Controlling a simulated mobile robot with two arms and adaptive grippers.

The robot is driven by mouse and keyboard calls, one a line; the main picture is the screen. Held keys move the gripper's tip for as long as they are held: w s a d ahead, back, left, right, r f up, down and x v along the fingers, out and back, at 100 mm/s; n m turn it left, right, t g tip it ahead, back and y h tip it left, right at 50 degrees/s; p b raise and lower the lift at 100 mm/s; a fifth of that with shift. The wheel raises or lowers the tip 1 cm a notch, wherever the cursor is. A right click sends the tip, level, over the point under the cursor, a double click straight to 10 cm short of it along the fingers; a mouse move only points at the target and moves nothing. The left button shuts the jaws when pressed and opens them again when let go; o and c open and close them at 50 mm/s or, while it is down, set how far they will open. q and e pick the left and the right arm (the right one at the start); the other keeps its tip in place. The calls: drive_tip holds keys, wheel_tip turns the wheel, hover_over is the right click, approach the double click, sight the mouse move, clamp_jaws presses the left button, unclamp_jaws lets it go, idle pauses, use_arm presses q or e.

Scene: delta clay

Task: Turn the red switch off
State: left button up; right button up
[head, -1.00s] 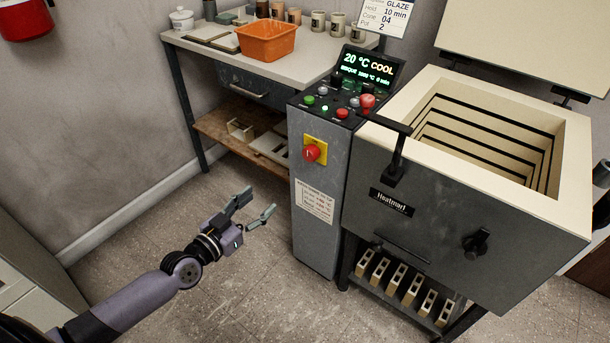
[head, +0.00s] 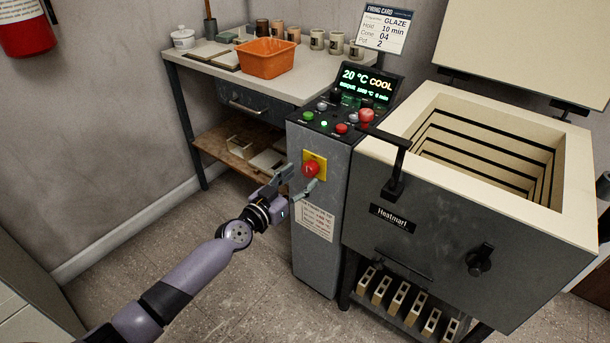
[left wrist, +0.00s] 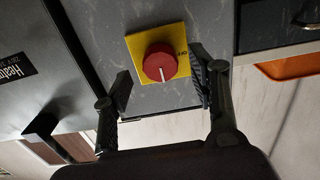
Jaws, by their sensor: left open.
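The red switch (head: 311,168) is a round knob on a yellow plate, on the front of the grey control cabinet (head: 318,250). In the left wrist view the red switch (left wrist: 160,63) shows a white pointer line on its face. My left gripper (head: 300,182) is open just in front of and slightly below the knob. In the left wrist view its fingers (left wrist: 160,85) stand apart on both sides of the knob, with nothing held. I cannot tell whether a finger touches the plate. My right gripper is not in view.
The kiln (head: 470,220) with its lid raised stands right of the cabinet. A table (head: 210,62) with an orange bin (head: 266,58) is behind on the left. Buttons and a display (head: 366,82) are on the cabinet top. The floor at left is clear.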

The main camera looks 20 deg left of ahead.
use_arm(q)
drive_tip(key=shift+x, duration=1.5)
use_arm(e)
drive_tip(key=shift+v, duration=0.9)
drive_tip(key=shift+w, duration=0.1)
use_arm(q)
drive_tip(key=c, duration=1.1)
drive_tip(key=shift+c, duration=0.2)
